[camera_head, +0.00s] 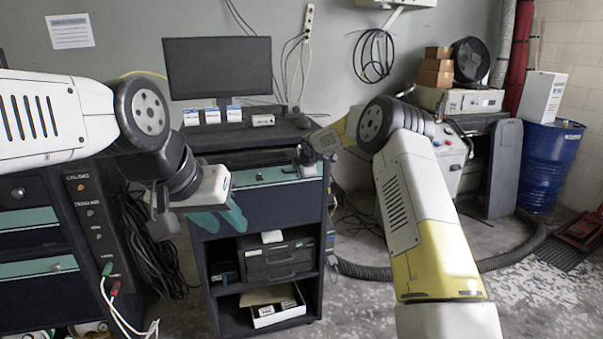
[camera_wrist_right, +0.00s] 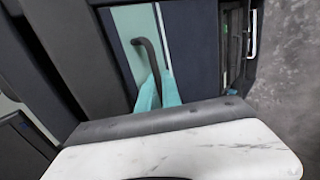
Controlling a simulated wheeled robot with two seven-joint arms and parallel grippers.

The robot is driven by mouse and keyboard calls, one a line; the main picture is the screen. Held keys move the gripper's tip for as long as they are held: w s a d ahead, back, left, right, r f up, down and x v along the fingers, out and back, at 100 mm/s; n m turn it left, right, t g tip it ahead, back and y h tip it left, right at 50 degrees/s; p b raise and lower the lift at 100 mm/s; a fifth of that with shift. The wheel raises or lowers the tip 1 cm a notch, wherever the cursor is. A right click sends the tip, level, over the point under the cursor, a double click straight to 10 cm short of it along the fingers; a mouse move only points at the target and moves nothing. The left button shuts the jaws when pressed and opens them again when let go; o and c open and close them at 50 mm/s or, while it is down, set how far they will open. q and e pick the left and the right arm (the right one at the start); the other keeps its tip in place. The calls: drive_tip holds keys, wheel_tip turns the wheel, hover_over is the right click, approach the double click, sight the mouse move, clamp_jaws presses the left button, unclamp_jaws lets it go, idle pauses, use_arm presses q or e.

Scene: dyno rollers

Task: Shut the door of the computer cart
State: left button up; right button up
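The computer cart (camera_head: 320,262) stands in the middle, with a dark front panel (camera_head: 280,206) under a teal strip (camera_head: 275,176); I cannot tell how far its door is open. My left gripper (camera_head: 221,220) is in front of the panel's left part, its teal fingers apart and empty. My right arm reaches the panel's right end; its gripper is hidden in the head view. In the right wrist view, the right gripper's teal fingers (camera_wrist_right: 159,92) are at a dark curved handle (camera_wrist_right: 149,57) on the teal strip. Whether they grip it is unclear.
A monitor (camera_head: 218,68) stands on the cart's top. A dark cabinet (camera_head: 35,235) with drawers is at left, with cables beside it. A blue barrel (camera_head: 548,168) and a black hose (camera_head: 400,270) are at right. Some floor is free at the lower right.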

drive_tip(key=shift+o, duration=0.6)
drive_tip(key=shift+w+a+r, duration=0.1)
drive_tip(key=shift+w+r, duration=0.1)
drive_tip(key=shift+s+r, duration=0.25)
drive_tip(key=shift+r, duration=0.15)
drive_tip(key=v, duration=0.7)
drive_tip(key=shift+s+f, duration=0.2)
drive_tip(key=shift+f, duration=0.05)
drive_tip(key=s+d+r+m+h, duration=0.1)
drive_tip(key=s+d+r+m, duration=0.3)
drive_tip(key=s, duration=0.3)
drive_tip(key=s+d+r+m+g, duration=0.1)
drive_tip(key=s+d+r+m, duration=0.3)
drive_tip(key=s, duration=0.4)
drive_tip(key=s+d+r+m+h, duration=0.1)
drive_tip(key=s+d+r+m, duration=0.1)
drive_tip(key=s+d+r, duration=0.35)
drive_tip(key=s+d+f+m+g+y, duration=0.1)
drive_tip(key=s+m, duration=1)
drive_tip(key=s, duration=1.8)
wheel_tip(320, 180, down, 2)
drive_tip(key=shift+s+d+g, duration=0.3)
drive_tip(key=shift+d+g, duration=0.1)
drive_tip(key=shift+d, duration=0.3)
